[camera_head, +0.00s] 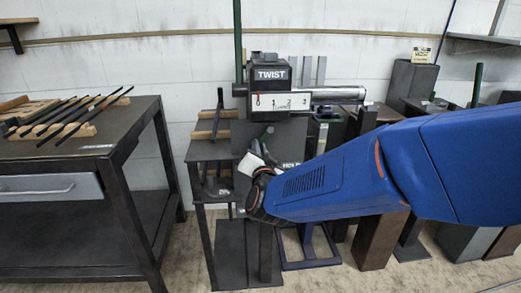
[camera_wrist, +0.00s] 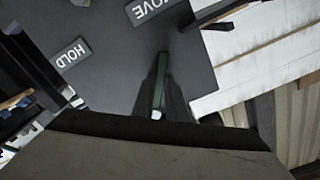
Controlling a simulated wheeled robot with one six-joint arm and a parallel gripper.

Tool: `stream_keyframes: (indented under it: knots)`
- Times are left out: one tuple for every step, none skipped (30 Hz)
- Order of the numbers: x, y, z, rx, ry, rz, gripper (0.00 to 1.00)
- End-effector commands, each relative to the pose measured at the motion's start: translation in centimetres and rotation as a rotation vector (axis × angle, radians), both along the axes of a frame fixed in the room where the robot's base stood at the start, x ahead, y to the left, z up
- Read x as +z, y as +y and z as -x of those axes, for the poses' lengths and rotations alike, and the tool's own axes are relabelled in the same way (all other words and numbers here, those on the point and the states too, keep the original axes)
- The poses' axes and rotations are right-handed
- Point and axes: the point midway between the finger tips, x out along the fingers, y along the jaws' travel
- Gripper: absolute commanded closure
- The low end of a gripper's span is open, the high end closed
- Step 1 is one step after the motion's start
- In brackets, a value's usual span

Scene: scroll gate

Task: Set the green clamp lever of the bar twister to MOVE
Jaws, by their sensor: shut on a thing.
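The bar twister (camera_head: 278,100) stands at centre in the head view, with a TWIST label and a 0-1-2 scale on its head. The green clamp lever (camera_wrist: 161,82) shows in the wrist view in front of a dark plate (camera_wrist: 115,65). That plate bears a HOLD label (camera_wrist: 73,53) and a MOVE label (camera_wrist: 151,9), both turned over in this view. The lever's upper end lies below the MOVE label, apart from it; its exact setting is unclear. My gripper (camera_head: 254,163) is shut on the lever; the head view hides the lever behind it.
A dark table (camera_head: 85,130) with several thin rods on wooden racks stands at left. A tall green post (camera_head: 238,40) rises behind the twister. A metal cylinder (camera_head: 338,94) juts right from its head, above my arm. Dark pedestals stand at right.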

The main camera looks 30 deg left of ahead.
Motion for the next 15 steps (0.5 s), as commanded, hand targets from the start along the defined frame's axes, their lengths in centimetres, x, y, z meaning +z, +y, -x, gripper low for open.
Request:
stream_keyframes:
  knots:
    - [-0.04,0.03,0.05,0.001,0.003,-0.004,1.00]
    - [-0.03,0.03,0.04,0.001,0.004,-0.006,1.00]
    - [-0.02,0.04,0.05,0.001,0.005,-0.006,1.00]
    - [-0.02,0.04,0.05,0.001,0.005,-0.007,1.00]
    - [-0.02,0.04,0.05,0.001,0.005,-0.007,1.00]
    - [0.00,0.04,0.05,0.001,0.005,-0.007,1.00]
    - [0.00,0.04,0.05,0.001,0.005,-0.007,1.00]
    - [0.00,0.04,0.05,0.001,0.005,-0.007,1.00]
    - [0.00,0.04,0.05,0.001,0.005,-0.007,1.00]
    - [0.01,0.05,0.05,0.001,0.005,-0.007,1.00]
    - [0.01,0.05,0.05,0.001,0.005,-0.007,1.00]
    - [0.01,0.05,0.05,0.001,0.005,-0.007,1.00]
    - [0.01,0.05,0.05,0.001,0.005,-0.007,0.85]
    - [0.01,0.05,0.05,0.001,0.005,-0.006,0.78]
    - [0.02,0.05,0.05,0.001,0.005,-0.006,0.69]
